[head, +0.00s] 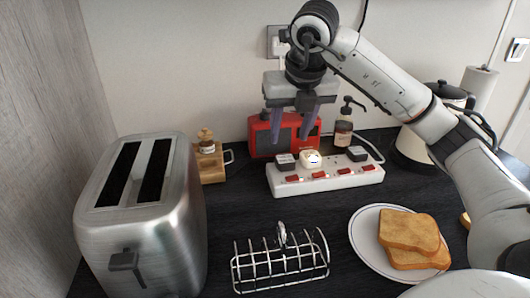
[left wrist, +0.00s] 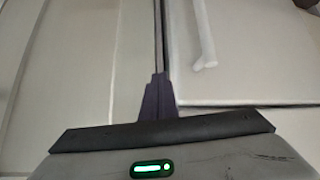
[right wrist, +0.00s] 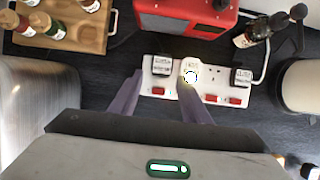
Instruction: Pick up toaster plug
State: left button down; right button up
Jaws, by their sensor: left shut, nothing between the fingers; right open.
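A white power strip (head: 340,180) with red switches lies on the dark counter. It carries a dark-topped plug (head: 286,161) at left, a white plug (head: 311,158) with a small marking in the middle, and another dark-topped plug (head: 357,154) at right. I cannot read which belongs to the toaster (head: 150,215). My right gripper (head: 291,138) is open and empty, pointing down above the strip's left part. In the right wrist view the white plug (right wrist: 190,73) shows by the right fingertip, and the left dark-topped plug (right wrist: 162,65) between the fingers. My left gripper (left wrist: 158,78) is shut and empty, away from the counter.
A red appliance (head: 262,138) stands behind the strip, with a soap bottle (head: 343,133) at its right. A wooden rack with jars (head: 211,165) is to the left. A wire toast rack (head: 280,265) and a plate (head: 366,250) with toast (head: 408,230) lie in front.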

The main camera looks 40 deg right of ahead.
aim_at(285, 159)
jog(key=x, duration=0.3)
jog(key=shift+s+d+f, duration=0.1)
jog(key=shift+s+f, duration=0.15)
jog(key=shift+s, duration=0.1)
jog(key=shift+w+f, duration=0.1)
jog(key=shift+f, duration=0.2)
jog(key=x, duration=0.5)
jog(key=shift+w+d+r+p, duration=0.1)
jog(key=shift+w+d+p, duration=0.1)
jog(key=shift+p, duration=0.15)
jog(key=shift+w+f, duration=0.1)
jog(key=shift+f, duration=0.15)
jog(key=c, duration=0.7)
pick_arm(q)
jog(key=shift+s+r, duration=0.15)
jog(key=shift+s, duration=0.75)
